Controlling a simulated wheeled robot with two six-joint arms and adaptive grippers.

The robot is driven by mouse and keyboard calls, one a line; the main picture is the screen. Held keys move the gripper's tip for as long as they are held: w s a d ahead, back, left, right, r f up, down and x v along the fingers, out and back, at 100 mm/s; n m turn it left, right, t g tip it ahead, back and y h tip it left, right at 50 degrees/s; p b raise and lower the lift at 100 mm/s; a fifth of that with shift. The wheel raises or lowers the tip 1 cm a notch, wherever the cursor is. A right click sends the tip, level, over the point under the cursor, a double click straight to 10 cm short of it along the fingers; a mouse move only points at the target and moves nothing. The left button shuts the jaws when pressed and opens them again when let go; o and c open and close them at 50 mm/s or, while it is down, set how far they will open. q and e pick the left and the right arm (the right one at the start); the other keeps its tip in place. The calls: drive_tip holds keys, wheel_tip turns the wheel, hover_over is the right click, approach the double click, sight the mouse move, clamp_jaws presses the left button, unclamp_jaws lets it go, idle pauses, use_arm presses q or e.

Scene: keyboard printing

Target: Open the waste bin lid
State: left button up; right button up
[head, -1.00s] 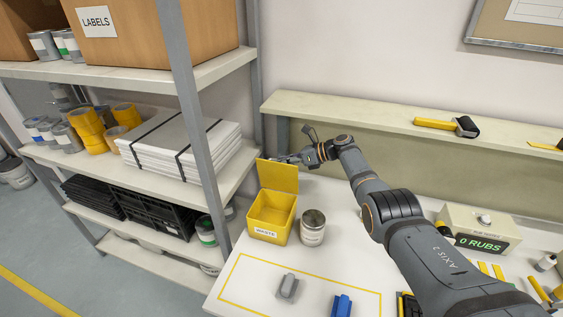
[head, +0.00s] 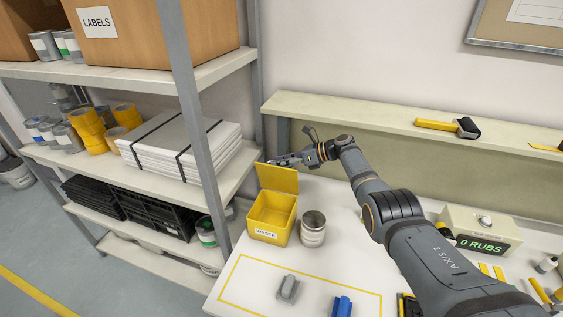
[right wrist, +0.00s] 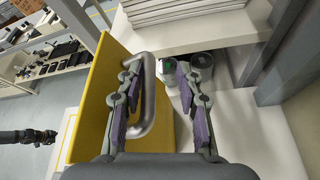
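The yellow waste bin (head: 270,234) stands on the table with a "WASTE" label on its front. Its lid (head: 277,179) is up, hinged at the back, and the inside of the bin shows. My right gripper (head: 277,161) is at the top edge of the lid. In the right wrist view the lid (right wrist: 100,95) bears a grey metal handle (right wrist: 150,98). The fingers of my right gripper (right wrist: 158,85) are spread on either side of the handle's bar, with a clear gap on the right. My left gripper is not in view.
A shelf rack post (head: 200,130) rises close on the left. Grey (head: 288,289) and blue (head: 342,306) blocks lie at the table's front. A wall ledge (head: 350,112) runs behind.

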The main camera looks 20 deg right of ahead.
drive_tip(key=v, duration=0.7)
drive_tip(key=shift+s+d, duration=0.15)
drive_tip(key=shift+d, duration=0.05)
